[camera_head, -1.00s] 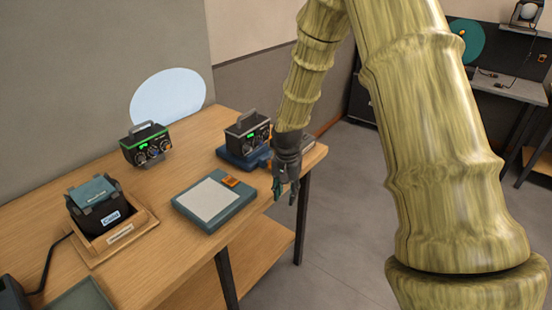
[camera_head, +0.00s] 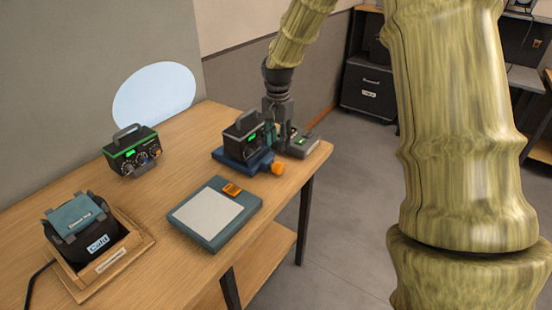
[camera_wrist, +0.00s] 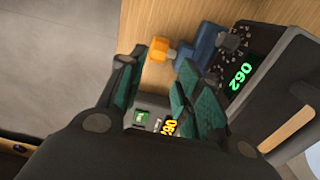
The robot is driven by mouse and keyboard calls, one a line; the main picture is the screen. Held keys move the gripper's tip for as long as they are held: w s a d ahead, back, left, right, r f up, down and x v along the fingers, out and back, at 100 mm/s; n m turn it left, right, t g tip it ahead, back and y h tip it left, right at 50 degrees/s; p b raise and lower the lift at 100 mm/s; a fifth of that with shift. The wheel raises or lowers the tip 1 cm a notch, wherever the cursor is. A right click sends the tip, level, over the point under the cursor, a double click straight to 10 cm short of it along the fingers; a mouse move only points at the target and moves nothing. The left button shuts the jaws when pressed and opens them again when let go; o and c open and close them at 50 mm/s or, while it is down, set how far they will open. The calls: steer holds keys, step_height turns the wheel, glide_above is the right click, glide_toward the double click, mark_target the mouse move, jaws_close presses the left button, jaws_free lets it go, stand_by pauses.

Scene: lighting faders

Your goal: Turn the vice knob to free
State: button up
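The vice knob is orange (camera_head: 277,168) and sticks out from the front right of the blue vice (camera_head: 232,160). In the wrist view the knob (camera_wrist: 158,50) and the vice (camera_wrist: 207,44) show just beyond my fingertips. A black box (camera_head: 238,138) with a handle and green readout sits in the vice; its readout "062" shows in the wrist view. My gripper (camera_head: 280,143) points down behind the knob, over the right end of the bench. In the wrist view my gripper (camera_wrist: 160,80) is open, its green-padded fingers apart, and the knob lies ahead of them, apparently untouched.
A small grey device (camera_head: 303,147) with a green screen sits right beside my gripper, near the bench's right edge. A teal pad (camera_head: 222,237) lies in front. A second black box (camera_head: 130,155) and a wooden cradle (camera_head: 140,247) stand left. Bare bench (camera_head: 165,192) lies between them.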

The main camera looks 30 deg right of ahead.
mark_target(279, 163)
steer(key=f, duration=0.5)
steer(key=f+p, duration=0.1)
steer(key=f, duration=0.2)
steer(key=shift+d+f, duration=0.3)
steer(key=shift+f, duration=0.05)
steer(key=shift+c, duration=0.2)
steer(key=c, duration=0.7)
